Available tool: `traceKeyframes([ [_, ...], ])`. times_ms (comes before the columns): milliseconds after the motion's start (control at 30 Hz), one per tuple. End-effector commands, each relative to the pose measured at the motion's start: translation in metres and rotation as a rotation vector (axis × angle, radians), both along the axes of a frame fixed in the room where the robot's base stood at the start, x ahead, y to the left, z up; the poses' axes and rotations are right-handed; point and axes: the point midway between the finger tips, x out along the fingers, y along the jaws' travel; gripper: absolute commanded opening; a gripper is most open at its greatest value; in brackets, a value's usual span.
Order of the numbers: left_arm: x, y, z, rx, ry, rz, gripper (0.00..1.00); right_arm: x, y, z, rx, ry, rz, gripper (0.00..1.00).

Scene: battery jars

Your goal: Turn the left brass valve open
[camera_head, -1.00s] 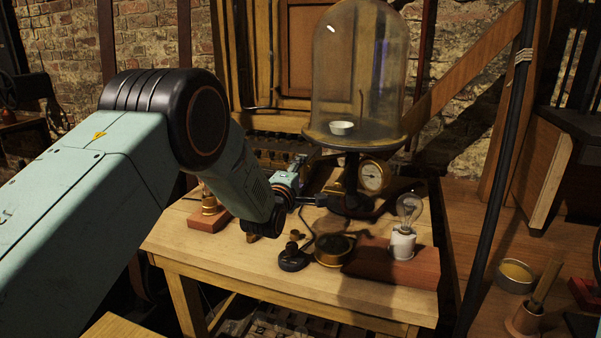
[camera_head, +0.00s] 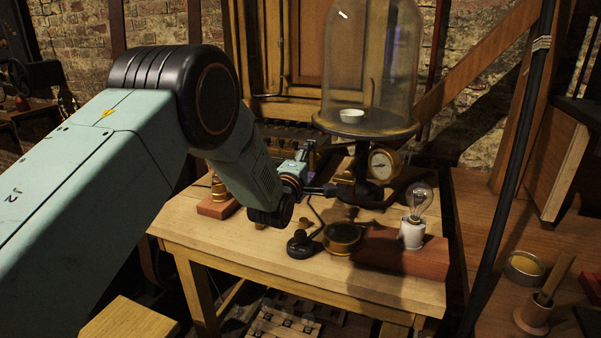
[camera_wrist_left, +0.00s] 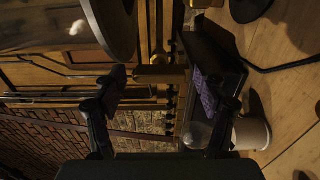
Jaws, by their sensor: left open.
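My left gripper (camera_head: 325,190) is beside the bell-jar stand (camera_head: 362,160), below its round plate. In the left wrist view its two dark fingers (camera_wrist_left: 166,88) are spread apart with nothing held between them. A small brass-coloured part (camera_head: 345,178) shows on the stand near the fingers. I cannot tell whether it is the left brass valve or which way any handle points. A pale brown block (camera_wrist_left: 160,73) shows between the fingers in the wrist view, but it is too dark to identify. My right gripper is not in view.
A brass gauge (camera_head: 383,164) is right of the stand. A light bulb (camera_head: 420,199), a round brass instrument (camera_head: 342,238) and a black-based device (camera_head: 300,245) stand at the front. The wooden table's (camera_head: 250,245) front left is clear.

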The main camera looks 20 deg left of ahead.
Motion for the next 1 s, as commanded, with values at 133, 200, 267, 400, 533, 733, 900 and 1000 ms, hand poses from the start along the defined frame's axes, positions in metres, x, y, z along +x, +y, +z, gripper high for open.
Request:
traceKeyframes([
  [133,-0.020,0.001,0.000,0.000,0.002,0.001,0.72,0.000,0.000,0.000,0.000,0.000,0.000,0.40],
  [200,-0.030,0.002,0.000,0.000,0.002,0.001,0.72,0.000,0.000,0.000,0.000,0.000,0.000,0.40],
  [267,-0.039,0.002,0.000,0.000,0.003,0.001,0.72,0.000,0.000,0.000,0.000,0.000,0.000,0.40],
  [400,-0.061,0.003,0.000,-0.001,0.003,0.001,0.72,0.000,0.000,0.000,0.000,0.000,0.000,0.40],
  [533,-0.081,0.003,0.000,-0.001,0.002,0.001,0.72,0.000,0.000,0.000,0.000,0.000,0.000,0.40],
  [733,-0.102,0.004,0.000,-0.001,0.000,0.000,0.72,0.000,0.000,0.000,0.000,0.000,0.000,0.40],
  [900,-0.109,0.004,0.000,-0.001,-0.001,0.000,0.72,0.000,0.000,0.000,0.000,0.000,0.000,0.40],
  [1000,-0.110,0.004,0.000,0.000,-0.001,0.000,0.72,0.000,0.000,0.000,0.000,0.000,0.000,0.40],
])
